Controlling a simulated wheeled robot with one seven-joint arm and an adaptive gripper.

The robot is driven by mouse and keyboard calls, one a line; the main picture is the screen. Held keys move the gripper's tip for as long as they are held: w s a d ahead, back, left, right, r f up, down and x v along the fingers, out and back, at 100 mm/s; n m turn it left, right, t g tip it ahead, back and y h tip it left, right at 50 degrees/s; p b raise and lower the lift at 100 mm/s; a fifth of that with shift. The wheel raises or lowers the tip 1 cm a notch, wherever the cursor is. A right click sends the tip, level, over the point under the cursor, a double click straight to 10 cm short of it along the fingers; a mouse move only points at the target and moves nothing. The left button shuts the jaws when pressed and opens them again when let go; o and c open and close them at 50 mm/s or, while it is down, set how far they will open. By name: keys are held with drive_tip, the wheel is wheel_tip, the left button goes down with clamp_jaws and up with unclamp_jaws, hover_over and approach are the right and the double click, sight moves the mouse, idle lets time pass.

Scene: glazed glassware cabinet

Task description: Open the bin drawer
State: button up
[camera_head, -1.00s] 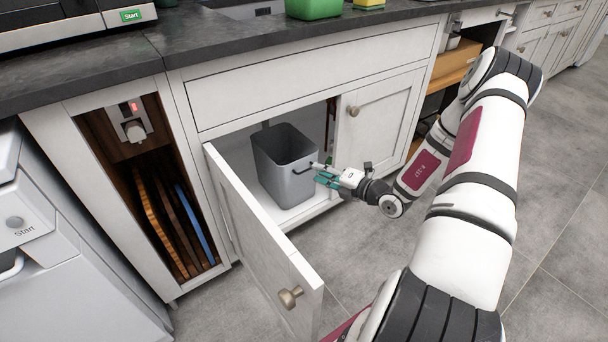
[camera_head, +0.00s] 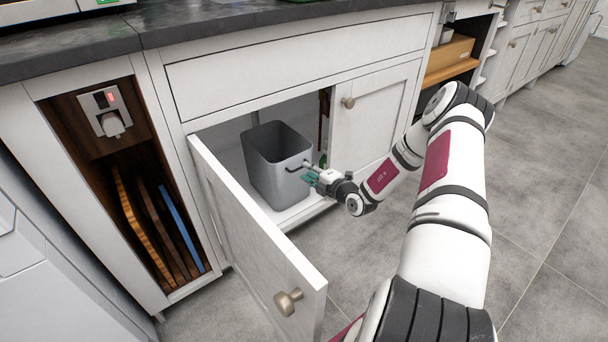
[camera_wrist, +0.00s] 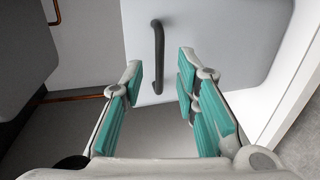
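The grey bin (camera_head: 277,165) stands upright inside the sink cabinet, behind the open left door (camera_head: 255,240). A dark bar handle (camera_head: 296,166) is on its side facing my arm. My gripper (camera_head: 312,173) is in front of that side, close to the handle. In the wrist view, my gripper (camera_wrist: 158,85) is open, with its teal-padded fingers apart. The handle (camera_wrist: 158,57) shows upright in this view, beyond the fingertips and roughly between them. Nothing is between the fingers. The bin's wall (camera_wrist: 205,40) fills the upper middle. Whether the bin stands on a drawer slide cannot be seen.
The right cabinet door (camera_head: 372,120) is closed, just behind my forearm. The open left door juts out into the room with its knob (camera_head: 288,302) at the edge. Boards (camera_head: 160,230) stand in a niche at left. Grey floor (camera_head: 545,230) is clear at right.

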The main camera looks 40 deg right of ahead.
drive_tip(key=b+x, duration=0.1)
drive_tip(key=x, duration=0.2)
drive_tip(key=shift+w, duration=0.1)
clamp_jaws()
